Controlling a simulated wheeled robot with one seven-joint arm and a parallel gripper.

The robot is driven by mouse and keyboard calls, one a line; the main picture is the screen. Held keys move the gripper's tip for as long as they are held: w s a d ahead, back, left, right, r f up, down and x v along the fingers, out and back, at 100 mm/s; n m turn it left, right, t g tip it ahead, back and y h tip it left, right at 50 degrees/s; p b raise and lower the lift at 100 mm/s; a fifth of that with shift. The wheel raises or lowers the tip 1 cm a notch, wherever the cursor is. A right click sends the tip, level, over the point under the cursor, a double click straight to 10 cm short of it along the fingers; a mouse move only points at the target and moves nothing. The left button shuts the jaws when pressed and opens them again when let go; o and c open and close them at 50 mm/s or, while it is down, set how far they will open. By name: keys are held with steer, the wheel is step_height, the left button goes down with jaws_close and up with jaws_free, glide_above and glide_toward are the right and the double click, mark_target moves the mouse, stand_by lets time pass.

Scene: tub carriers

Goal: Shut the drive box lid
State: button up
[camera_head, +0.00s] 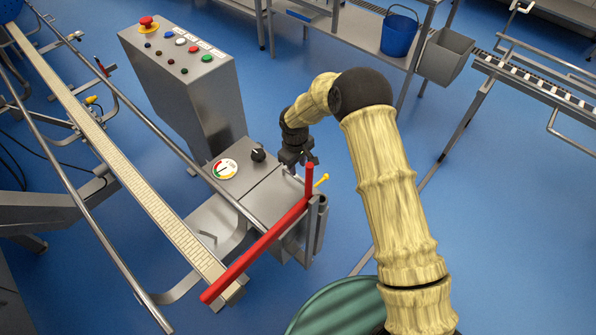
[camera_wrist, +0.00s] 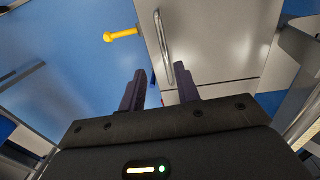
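The drive box (camera_head: 228,168) is a grey metal box at the end of the conveyor, with a round gauge and a black knob on top. Its lid (camera_head: 268,197) looks like the plain panel beside the gauge and lies nearly flat; I cannot tell whether it is fully down. My gripper (camera_head: 302,163) is above the box's right edge, partly hidden by its own wrist. In the wrist view my gripper (camera_wrist: 160,80) has its two dark fingers apart with nothing between them. A silver bar handle (camera_wrist: 164,48) on the metal panel is just ahead of the fingertips; contact is unclear.
A red bar (camera_head: 258,248) and red post (camera_head: 309,180) stand close to the box. A yellow peg (camera_head: 321,180) sticks out beside it and also shows in the wrist view (camera_wrist: 120,35). A control pedestal (camera_head: 190,95) stands behind.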

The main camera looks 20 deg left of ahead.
step_height(320, 180, up, 11)
steer(key=shift+s+a+r, duration=0.15)
steer(key=shift+s+r, duration=0.05)
steer(key=shift+s, duration=0.2)
steer(key=s+d+r+m+t+p, duration=0.1)
steer(key=s+d+r+m+p, duration=0.25)
steer(key=d+r, duration=0.55)
steer(key=s+d+r+m+p, duration=0.2)
steer(key=d+r+m+p, duration=0.15)
steer(key=d+r, duration=0.5)
steer(key=s+d+r+m+t+p, duration=0.1)
steer(key=s+d+r+m+p, duration=0.4)
steer(key=s+d, duration=0.8)
steer(key=shift+s+d+r, duration=0.15)
steer(key=shift+d+r, duration=0.2)
steer(key=shift+r, duration=0.3)
